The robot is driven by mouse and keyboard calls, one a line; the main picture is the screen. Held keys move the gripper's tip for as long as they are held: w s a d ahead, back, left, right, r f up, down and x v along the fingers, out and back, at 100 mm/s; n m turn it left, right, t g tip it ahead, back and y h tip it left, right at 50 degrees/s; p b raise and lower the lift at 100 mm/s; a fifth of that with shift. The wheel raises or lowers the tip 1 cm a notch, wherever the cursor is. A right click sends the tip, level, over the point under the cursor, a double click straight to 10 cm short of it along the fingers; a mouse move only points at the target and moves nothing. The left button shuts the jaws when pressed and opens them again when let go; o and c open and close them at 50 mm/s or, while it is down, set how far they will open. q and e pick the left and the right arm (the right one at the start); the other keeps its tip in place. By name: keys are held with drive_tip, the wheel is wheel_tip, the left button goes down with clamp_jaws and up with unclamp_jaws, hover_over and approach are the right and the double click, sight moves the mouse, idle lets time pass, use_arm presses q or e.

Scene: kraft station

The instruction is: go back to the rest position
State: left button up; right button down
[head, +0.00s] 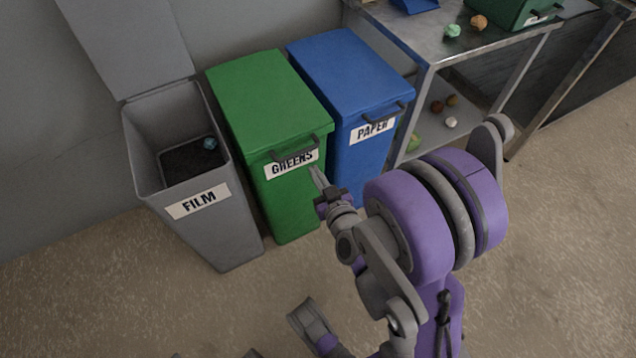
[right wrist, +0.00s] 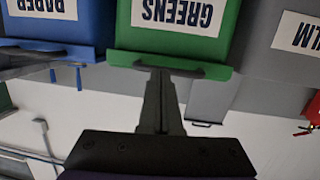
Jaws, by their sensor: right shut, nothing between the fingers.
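My right gripper (head: 318,180) is in front of the green bin labelled GREENS (head: 262,105), close to its front handle in the head view. Its fingers are together and hold nothing. In the right wrist view the shut fingers (right wrist: 160,95) point at the handle of the green bin (right wrist: 175,45), whose picture is upside down. I cannot tell whether the fingertips touch the handle. The green lid is closed.
The grey FILM bin (head: 225,225) stands open at left with a small teal item (head: 210,143) inside. The closed blue PAPER bin (head: 350,70) stands right of the green one. A metal table (head: 480,45) holds crumpled items and a green crate (head: 525,12). Floor in front is clear.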

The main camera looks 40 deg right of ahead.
use_arm(q)
drive_tip(key=shift+s+b+x, duration=0.2)
drive_tip(key=shift+b+x, duration=0.75)
drive_tip(key=shift+x, duration=0.3)
use_arm(e)
drive_tip(key=shift+s+a+f, duration=0.2)
drive_tip(key=shift+s+f, duration=0.45)
drive_tip(key=shift+f, duration=0.2)
use_arm(q)
drive_tip(key=shift+f, duration=0.1)
